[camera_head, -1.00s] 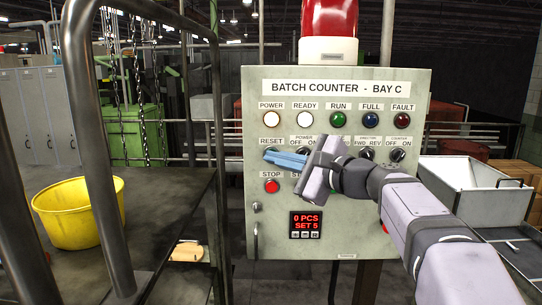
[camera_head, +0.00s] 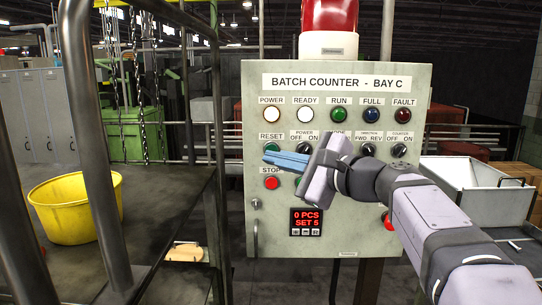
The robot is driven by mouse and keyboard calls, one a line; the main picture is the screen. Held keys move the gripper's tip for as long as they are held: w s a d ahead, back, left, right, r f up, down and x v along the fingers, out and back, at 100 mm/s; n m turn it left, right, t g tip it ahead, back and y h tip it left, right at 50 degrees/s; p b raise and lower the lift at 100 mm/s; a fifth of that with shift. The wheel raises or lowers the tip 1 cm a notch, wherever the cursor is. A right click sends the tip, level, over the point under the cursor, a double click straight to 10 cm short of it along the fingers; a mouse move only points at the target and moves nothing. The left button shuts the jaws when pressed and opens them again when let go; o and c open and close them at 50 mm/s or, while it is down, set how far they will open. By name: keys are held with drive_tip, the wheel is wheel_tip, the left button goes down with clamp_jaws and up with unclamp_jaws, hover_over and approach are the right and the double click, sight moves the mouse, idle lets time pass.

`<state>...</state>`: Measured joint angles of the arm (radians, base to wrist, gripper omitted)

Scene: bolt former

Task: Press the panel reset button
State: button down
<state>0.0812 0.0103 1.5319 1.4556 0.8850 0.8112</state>
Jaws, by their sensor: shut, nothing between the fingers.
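The grey control panel (camera_head: 400,225) is headed "BATCH COUNTER - BAY C". Its reset button (camera_head: 271,147), dark green under the RESET label, shows at the left of the second row. The fingertips partly overlap its lower edge. My gripper (camera_head: 269,159) is shut and empty, its blue fingers pointing left between the reset button and the red stop button (camera_head: 272,183). Whether the fingers touch the panel or stand off it cannot be told. The gripper body hides part of the controls to the right. The counter display (camera_head: 305,222) reads 0 PCS, SET 5.
A row of lamps (camera_head: 338,115) and several selector knobs (camera_head: 399,150) are on the panel. A red beacon (camera_head: 329,15) stands on top. A dark metal frame (camera_head: 90,150) and a yellow bucket (camera_head: 75,210) are at the left. A white bin (camera_head: 485,188) stands at the right.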

drive_tip(key=s+b, duration=0.1)
drive_tip(key=s, duration=0.2)
drive_tip(key=shift+s, duration=0.15)
idle(0.4)
drive_tip(key=s+d+f+n+g+h, duration=0.1)
drive_tip(key=d+f+n+g+h, duration=0.15)
drive_tip(key=f, duration=0.65)
drive_tip(key=s+d+f+n+g+h, duration=0.1)
drive_tip(key=d+f+n+h, duration=0.2)
drive_tip(key=f, duration=0.6)
drive_tip(key=s+d+f+n+g+h, duration=0.1)
drive_tip(key=d+f+n+h, duration=0.15)
drive_tip(key=f+n, duration=0.45)
drive_tip(key=s+d+f+n+g+h, duration=0.2)
drive_tip(key=s+d+f+g, duration=0.1)
drive_tip(key=s+f, duration=0.8)
drive_tip(key=s+d+f+n+g+h, duration=0.2)
drive_tip(key=s+d+f+g, duration=0.2)
drive_tip(key=s+f, duration=0.8)
drive_tip(key=shift+f, duration=0.8)
